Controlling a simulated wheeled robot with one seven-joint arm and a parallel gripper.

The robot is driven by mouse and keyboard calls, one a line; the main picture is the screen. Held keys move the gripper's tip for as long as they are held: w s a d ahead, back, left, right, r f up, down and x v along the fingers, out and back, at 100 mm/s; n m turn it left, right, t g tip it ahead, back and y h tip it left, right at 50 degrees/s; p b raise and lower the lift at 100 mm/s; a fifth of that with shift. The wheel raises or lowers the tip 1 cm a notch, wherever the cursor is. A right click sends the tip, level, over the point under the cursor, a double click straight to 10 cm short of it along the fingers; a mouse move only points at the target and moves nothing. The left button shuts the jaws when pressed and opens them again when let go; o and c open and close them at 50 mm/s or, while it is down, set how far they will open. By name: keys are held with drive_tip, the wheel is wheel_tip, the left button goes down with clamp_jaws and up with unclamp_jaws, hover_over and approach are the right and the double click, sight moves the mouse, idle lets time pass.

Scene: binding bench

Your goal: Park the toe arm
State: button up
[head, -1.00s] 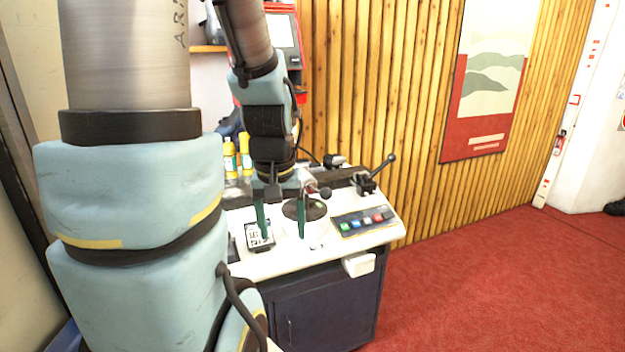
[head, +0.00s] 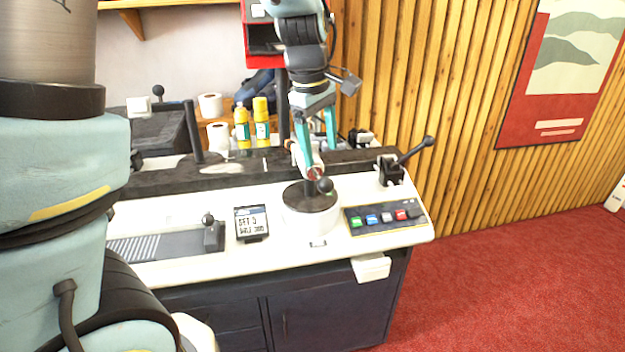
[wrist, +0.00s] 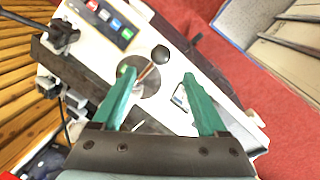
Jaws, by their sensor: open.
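A round dark disc (head: 310,197) on a white base sits on the bench top. A short arm with a white and reddish body (head: 306,160) and a black ball knob (head: 325,185) stands over it; I take this to be the toe arm. In the wrist view the disc (wrist: 150,88) and the knob (wrist: 160,53) show between and beyond my fingers. My gripper (head: 319,150) is open, its teal fingers apart, above and near the arm. It also shows in the wrist view (wrist: 157,78). Nothing is clearly held; I cannot tell whether a finger touches the arm.
A button panel (head: 385,216) lies right of the disc, with a black lever clamp (head: 392,170) behind it. A small display (head: 251,223) and a slide with a knob (head: 212,236) are on the left. Yellow-capped bottles (head: 262,125) stand behind. Red floor is free at right.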

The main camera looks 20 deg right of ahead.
sight(325, 178)
drive_tip(key=f, duration=0.3)
drive_tip(key=d+f, duration=0.1)
drive_tip(key=f, duration=0.2)
drive_tip(key=f+p, duration=0.1)
drive_tip(key=f, duration=0.3)
drive_tip(key=shift+w+d+f, duration=0.1)
drive_tip(key=shift+w+d, duration=0.2)
drive_tip(key=shift+w, duration=0.1)
clamp_jaws()
idle(0.9)
